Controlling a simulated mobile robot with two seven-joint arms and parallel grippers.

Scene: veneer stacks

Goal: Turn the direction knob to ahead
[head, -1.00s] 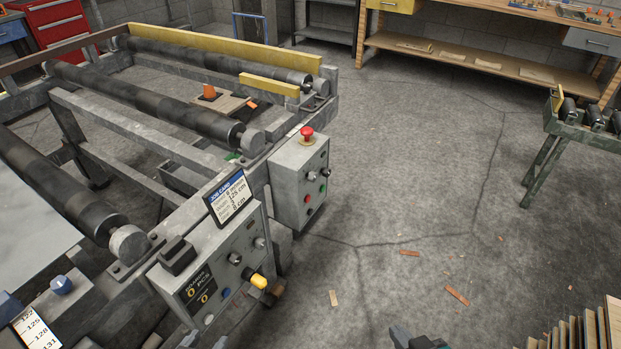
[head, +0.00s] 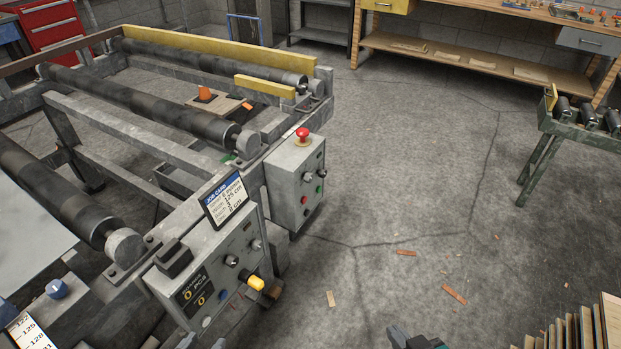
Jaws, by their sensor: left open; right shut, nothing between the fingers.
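A grey control box (head: 215,268) stands in front, with dark knobs, small buttons, a yellow-capped control (head: 255,283) and a counter display. A second grey box (head: 283,178) behind it has a red mushroom button on top and small dark knobs, green and red buttons on its side. Which knob sets direction, and where it points, is too small to read. Only the tip of my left gripper (head: 187,342) shows at the bottom edge, below the front box; it is open. My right gripper (head: 415,340) is shut and empty at the bottom middle, apart from both boxes.
A job card (head: 227,200) stands on the front box. The roller machine (head: 150,110) fills the left, with a blue knob (head: 57,288) at lower left. Veneer sheets (head: 585,330) stand at bottom right. The middle floor is clear except for wood scraps.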

